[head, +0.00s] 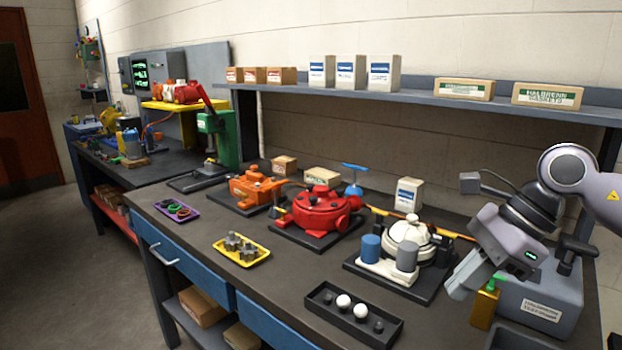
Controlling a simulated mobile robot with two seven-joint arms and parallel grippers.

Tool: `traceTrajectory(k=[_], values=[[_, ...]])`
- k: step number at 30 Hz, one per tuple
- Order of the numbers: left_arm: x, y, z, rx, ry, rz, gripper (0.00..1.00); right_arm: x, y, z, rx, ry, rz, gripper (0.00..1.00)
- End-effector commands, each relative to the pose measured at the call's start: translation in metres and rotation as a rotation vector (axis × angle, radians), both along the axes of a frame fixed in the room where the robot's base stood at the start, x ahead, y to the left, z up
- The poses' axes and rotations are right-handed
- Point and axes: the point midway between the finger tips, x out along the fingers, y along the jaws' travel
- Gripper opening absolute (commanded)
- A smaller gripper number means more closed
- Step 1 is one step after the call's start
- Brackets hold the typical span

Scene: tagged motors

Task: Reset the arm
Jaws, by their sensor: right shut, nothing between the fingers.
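My right arm comes in from the right edge. My right gripper (468,274) points down and left, with its fingers together and nothing seen between them. It is above the bench, just right of the white motor (408,236) and in front of a grey-blue box. The white motor sits on a black base with a blue and a grey cylinder at its front. A red motor (318,208) and an orange motor (256,187) stand on black bases further left. My left gripper is out of the picture.
A black tray (392,331) with white balls and dark knobs lies at the bench front. A yellow tray (262,256) and a purple tray (164,206) lie further left. The grey-blue box (556,300) stands below my right wrist. A shelf (420,97) with boxes runs behind.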

Motion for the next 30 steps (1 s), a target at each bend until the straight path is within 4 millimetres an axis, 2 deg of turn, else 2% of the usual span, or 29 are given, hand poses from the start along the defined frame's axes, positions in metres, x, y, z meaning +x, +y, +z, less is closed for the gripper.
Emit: traceTrajectory(k=[1,3,6,10,14,18,23,26,30], values=[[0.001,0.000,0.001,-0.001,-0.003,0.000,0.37,-0.006,0.032,-0.008,0.108,0.018,0.012,0.00],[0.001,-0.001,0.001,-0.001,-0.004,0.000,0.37,-0.012,0.071,-0.010,0.268,0.045,0.005,0.00],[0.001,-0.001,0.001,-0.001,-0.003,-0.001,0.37,-0.024,0.119,-0.004,0.503,0.106,-0.031,0.00],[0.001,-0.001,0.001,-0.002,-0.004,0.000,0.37,-0.037,0.164,0.015,0.809,0.225,-0.120,0.00],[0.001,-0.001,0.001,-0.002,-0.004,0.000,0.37,-0.041,0.186,0.038,1.103,0.379,-0.259,0.00],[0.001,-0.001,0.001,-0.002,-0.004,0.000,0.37,-0.034,0.186,0.057,1.396,0.576,-0.464,0.00],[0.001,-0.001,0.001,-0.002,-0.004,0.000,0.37,-0.016,0.161,0.056,1.689,0.822,-0.764,0.00],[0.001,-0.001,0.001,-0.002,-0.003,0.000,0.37,-0.004,0.136,0.040,1.845,0.981,-0.986,0.00],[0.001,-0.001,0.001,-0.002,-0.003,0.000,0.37,0.005,0.096,-0.003,2.014,1.201,-1.346,0.00]])
